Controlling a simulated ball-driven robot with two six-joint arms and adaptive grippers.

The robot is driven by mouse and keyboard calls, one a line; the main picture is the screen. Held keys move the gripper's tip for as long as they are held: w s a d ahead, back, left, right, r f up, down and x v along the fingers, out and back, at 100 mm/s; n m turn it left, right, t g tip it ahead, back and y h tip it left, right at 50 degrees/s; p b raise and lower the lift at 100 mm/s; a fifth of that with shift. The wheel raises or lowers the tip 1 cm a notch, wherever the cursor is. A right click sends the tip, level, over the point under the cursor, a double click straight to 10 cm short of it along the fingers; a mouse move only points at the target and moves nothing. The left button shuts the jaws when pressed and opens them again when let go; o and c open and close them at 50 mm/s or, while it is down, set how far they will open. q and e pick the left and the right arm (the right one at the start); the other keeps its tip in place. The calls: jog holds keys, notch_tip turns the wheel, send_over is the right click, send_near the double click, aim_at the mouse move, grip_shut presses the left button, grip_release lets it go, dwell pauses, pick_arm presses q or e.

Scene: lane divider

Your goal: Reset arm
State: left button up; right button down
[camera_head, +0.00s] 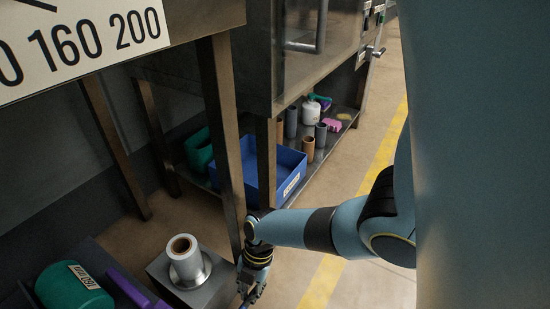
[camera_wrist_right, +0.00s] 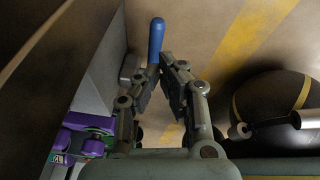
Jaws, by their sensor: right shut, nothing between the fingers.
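My right gripper (camera_head: 252,284) hangs low at the bottom centre of the head view, just right of a grey block. In the right wrist view its fingers (camera_wrist_right: 158,78) point up the picture and hold nothing. A blue bar-like thing (camera_wrist_right: 156,40) shows by the fingertips there; I cannot tell what it belongs to. My left gripper is not in view.
A grey block (camera_head: 160,268) carries a metal spool (camera_head: 186,258) close left of my right gripper. A green cylinder (camera_head: 74,288) lies farther left. A blue crate (camera_head: 284,166) and several tubes stand on a low shelf. Floor with a yellow line (camera_head: 322,282) is clear to the right.

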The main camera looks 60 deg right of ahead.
jog(key=d+r, duration=0.2)
jog(key=d, duration=0.7)
jog(key=shift+s+d+r, duration=0.15)
jog(key=shift+d+r, duration=0.05)
jog(key=shift+d, duration=0.15)
jog(key=shift+s, duration=0.1)
